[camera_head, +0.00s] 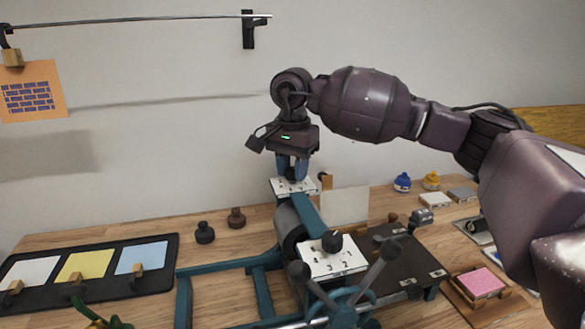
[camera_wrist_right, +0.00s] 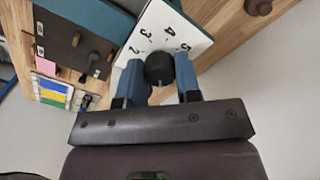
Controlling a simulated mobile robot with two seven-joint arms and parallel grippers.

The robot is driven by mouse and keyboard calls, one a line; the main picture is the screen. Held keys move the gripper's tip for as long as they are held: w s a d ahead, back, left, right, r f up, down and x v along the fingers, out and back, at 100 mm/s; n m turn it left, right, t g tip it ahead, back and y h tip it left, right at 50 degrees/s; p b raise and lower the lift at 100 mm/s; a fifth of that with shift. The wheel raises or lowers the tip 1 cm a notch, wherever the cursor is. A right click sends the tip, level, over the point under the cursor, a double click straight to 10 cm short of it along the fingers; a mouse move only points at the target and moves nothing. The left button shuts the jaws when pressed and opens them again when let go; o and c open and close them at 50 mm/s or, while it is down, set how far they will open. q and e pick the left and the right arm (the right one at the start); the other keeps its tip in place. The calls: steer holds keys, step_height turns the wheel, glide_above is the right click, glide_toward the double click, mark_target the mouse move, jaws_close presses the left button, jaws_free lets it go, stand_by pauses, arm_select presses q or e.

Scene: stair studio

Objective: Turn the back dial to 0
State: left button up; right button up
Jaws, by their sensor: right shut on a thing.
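The back dial is a black knob (camera_wrist_right: 160,69) on a white numbered plate (camera_head: 306,189) at the far end of the teal press frame. In the wrist view its plate (camera_wrist_right: 192,42) shows several digits, among them 2, 3, 4 and 5. I see no 0, and I cannot tell where the knob points. My right gripper (camera_head: 292,172) comes down from above with its blue fingers on both sides of the knob, shut on it. It also shows in the wrist view (camera_wrist_right: 160,84). My left gripper is not in view.
A front dial (camera_head: 332,241) with its own plate stands nearer, beside a spoked handle (camera_head: 342,317). A white upright panel (camera_head: 345,206) is right of the back dial. Two dark knobs (camera_head: 205,233) lie on the table to its left. A black tray (camera_head: 160,280) holds coloured sheets.

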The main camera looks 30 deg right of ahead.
mark_target(293, 169)
steer(key=o, duration=0.9)
step_height(293, 169, up, 11)
stand_by(0.6)
